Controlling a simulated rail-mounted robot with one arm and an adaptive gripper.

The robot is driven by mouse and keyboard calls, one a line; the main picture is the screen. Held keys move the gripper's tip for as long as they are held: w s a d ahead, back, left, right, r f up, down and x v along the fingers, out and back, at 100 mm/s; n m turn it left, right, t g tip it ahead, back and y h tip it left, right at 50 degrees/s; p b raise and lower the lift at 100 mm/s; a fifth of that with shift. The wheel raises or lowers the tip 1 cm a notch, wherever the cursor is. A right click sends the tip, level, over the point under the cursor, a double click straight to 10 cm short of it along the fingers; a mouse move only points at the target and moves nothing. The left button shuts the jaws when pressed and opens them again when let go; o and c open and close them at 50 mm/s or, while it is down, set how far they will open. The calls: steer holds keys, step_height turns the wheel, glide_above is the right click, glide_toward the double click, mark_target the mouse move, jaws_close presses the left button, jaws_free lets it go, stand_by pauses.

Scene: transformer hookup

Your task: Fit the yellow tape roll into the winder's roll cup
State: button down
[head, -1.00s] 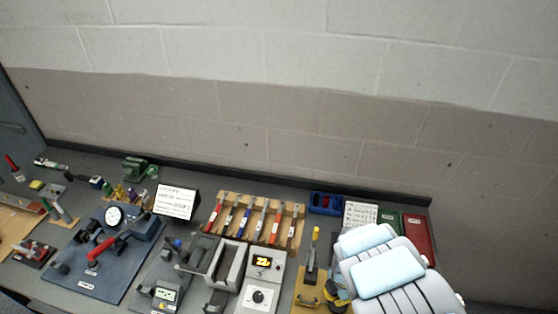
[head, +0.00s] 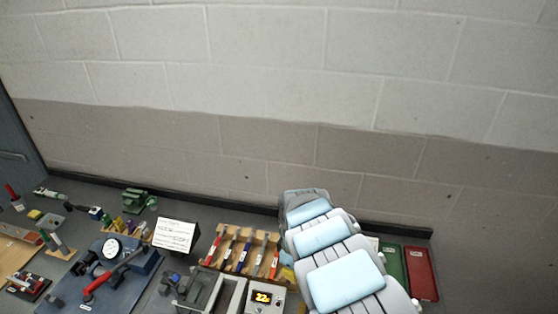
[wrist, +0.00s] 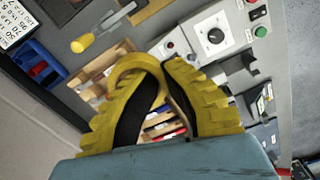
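My gripper (wrist: 152,72) has ridged yellow fingers with black inner pads, and its tips are drawn close together in the wrist view. A yellow ring, which looks like the tape roll (wrist: 148,58), sits between the fingertips. The fingers hide part of it. It is above the bench, over the tool rack.
A wooden rack of tools (head: 231,235), a meter box with a lit display (head: 262,298) and a blue plate with a gauge and red lever (head: 68,298) crowd the bench. Green (head: 390,262) and red (head: 421,268) trays lie right. A blue bin (wrist: 30,62) and yellow-handled tool (wrist: 84,43) show in the wrist view.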

steer(key=w+a+r+m, duration=0.2)
steer(key=r+m, duration=0.4)
steer(key=r, duration=0.2)
steer(key=w+a+r+m+p, duration=0.1)
steer(key=w+a+r+m, duration=0.1)
steer(key=r+m, duration=0.4)
steer(key=shift+w+r, duration=0.5)
steer(key=shift+r, duration=0.45)
